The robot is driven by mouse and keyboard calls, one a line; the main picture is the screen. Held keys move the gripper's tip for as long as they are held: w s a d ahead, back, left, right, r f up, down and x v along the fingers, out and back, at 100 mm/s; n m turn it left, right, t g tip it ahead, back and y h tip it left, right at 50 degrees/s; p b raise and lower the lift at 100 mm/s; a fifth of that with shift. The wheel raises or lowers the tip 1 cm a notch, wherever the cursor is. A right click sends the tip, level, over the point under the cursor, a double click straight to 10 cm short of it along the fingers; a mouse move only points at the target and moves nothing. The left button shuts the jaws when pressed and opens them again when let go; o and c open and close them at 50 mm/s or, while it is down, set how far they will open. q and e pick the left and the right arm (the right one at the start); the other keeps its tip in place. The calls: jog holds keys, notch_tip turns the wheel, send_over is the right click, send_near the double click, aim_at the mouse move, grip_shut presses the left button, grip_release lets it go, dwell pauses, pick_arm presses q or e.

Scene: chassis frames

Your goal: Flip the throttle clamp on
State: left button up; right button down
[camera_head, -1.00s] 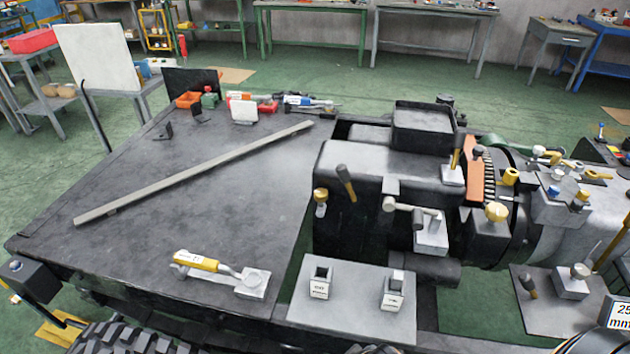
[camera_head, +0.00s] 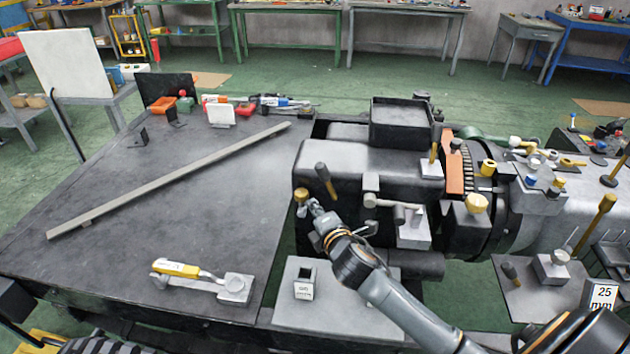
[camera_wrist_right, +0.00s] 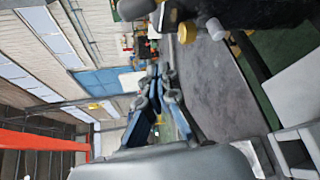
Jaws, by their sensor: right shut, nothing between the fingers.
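A clamp-like lever with a yellow handle (camera_head: 176,269) lies low along the front of the dark plate, its right end on a small grey block (camera_head: 236,289). The handle's label is too small to read, so I cannot tell whether this is the throttle clamp. My right gripper (camera_head: 313,205) is shut and empty, beside a gold knob (camera_head: 301,196) and a black-handled lever (camera_head: 325,178) on the engine block's left face. In the wrist view the gripper's blue fingers (camera_wrist_right: 156,74) are together, with a yellow knob (camera_wrist_right: 187,32) above right of them. My left gripper is out of view.
A grey-handled lever (camera_head: 392,203) and a gold round knob (camera_head: 477,204) stand right of my arm. A long bar (camera_head: 170,178) lies diagonally across the dark plate. The light panel (camera_head: 282,308) is partly behind my forearm. The plate between bar and yellow handle is clear.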

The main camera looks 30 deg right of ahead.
aim_at(328, 182)
jog(key=shift+w+r+n, duration=0.35)
jog(key=shift+n, duration=0.05)
jog(key=x, duration=1)
jog(key=d+p, duration=0.1)
jog(key=s+d+r, duration=0.1)
jog(key=d+r+p, duration=0.1)
jog(key=shift+s+d+p, duration=0.25)
jog(key=shift+s+p, duration=0.05)
jog(key=shift+p, duration=0.05)
jog(key=shift+w+f, duration=0.1)
